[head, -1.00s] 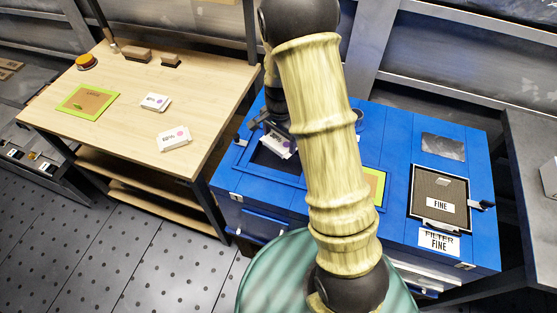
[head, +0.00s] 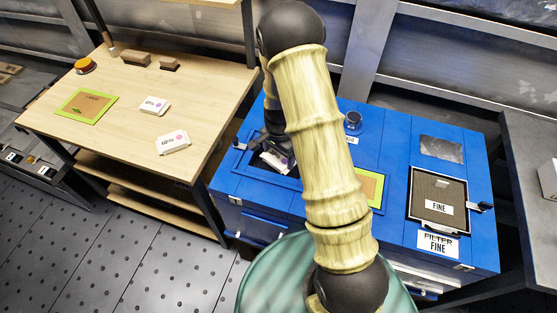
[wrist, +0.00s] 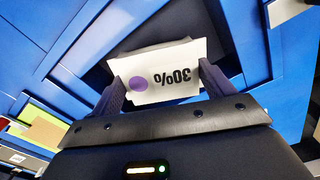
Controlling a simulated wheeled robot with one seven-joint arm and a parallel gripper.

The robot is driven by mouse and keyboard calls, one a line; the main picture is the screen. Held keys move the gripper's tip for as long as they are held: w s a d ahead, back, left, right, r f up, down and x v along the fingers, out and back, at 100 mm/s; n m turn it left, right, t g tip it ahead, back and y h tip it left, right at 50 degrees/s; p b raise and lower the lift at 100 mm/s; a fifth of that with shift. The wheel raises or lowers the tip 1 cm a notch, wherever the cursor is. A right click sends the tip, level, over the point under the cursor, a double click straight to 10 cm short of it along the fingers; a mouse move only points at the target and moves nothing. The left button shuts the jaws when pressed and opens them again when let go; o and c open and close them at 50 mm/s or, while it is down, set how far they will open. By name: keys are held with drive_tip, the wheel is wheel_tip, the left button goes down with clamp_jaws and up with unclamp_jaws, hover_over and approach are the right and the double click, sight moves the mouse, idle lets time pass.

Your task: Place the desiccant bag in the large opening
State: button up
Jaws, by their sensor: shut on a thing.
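My gripper (wrist: 165,85) is shut on a white desiccant bag (wrist: 178,62) marked "30%" with a purple dot. The bag also shows in the head view (head: 275,162), partly hidden by my gripper. It is at the large opening (head: 252,165), a dark rectangular recess in the left top of the blue cabinet (head: 395,155). In the wrist view, the dark recess (wrist: 125,30) and its blue rims lie around and beyond the bag. I cannot tell whether the bag touches the floor of the opening.
Two more white bags (head: 154,106) (head: 173,142) lie on the wooden table (head: 120,150) at left, near a green-edged panel (head: 86,106). A filter marked "FINE" (head: 438,198) and a round knob (head: 352,122) are on the cabinet to the right. My arm hides the cabinet's middle.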

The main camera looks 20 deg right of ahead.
sight(279, 157)
drive_tip(key=shift+f, duration=1.5)
drive_tip(key=shift+f, duration=0.15)
drive_tip(key=o, duration=1.1)
wheel_tip(279, 157, up, 12)
drive_tip(key=shift+r, duration=0.15)
drive_tip(key=s+r+n+t, duration=0.2)
drive_tip(key=s+r+n, duration=0.8)
drive_tip(key=s, duration=0.5)
drive_tip(key=shift+s+r+n+t, duration=0.15)
drive_tip(key=shift+r+n+t, duration=0.15)
drive_tip(key=shift+n, duration=0.3)
